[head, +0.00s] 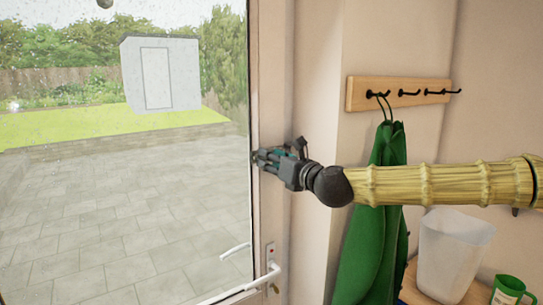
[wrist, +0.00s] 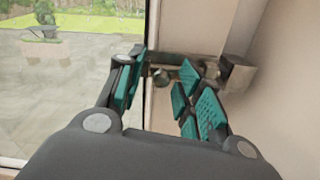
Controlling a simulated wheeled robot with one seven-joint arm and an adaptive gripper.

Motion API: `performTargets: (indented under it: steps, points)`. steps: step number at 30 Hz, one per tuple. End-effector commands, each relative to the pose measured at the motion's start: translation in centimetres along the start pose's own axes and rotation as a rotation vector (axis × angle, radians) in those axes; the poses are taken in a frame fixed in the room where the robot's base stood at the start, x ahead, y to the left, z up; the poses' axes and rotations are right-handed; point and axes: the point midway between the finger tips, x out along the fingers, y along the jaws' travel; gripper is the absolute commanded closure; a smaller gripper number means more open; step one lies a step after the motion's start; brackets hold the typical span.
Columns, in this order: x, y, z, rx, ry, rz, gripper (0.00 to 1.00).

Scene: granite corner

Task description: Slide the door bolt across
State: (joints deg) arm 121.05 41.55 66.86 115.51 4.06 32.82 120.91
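The door bolt (wrist: 190,72) shows in the wrist view as a metal fitting running sideways beyond my fingertips. A small round knob (wrist: 162,78) on it appears in the gap between the fingers. A bracket-like metal block (wrist: 238,74) is at its right end, by the wall. My gripper (wrist: 160,82) is open, with teal pads on either side of the knob; I cannot tell whether they touch it. In the head view my gripper (head: 264,156) is at the edge of the glazed door (head: 270,100) and hides most of the bolt.
A white door handle (head: 258,278) is below my gripper. To the right, a hook rail (head: 400,92) holds a green garment (head: 372,235). Outside are paving and a white shed (head: 160,75).

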Motion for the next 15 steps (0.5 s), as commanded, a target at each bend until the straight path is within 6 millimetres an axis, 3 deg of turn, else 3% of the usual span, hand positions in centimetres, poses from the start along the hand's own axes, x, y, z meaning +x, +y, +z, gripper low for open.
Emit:
performTargets:
  steps: [6, 12, 15]
  points:
    - [-0.05, 0.04, 0.0, -0.001, 0.0, 0.0, 0.64]
    - [-0.13, 0.08, 0.04, -0.001, 0.0, 0.0, 0.98]
    - [-0.18, 0.15, 0.08, -0.001, -0.001, 0.001, 1.0]
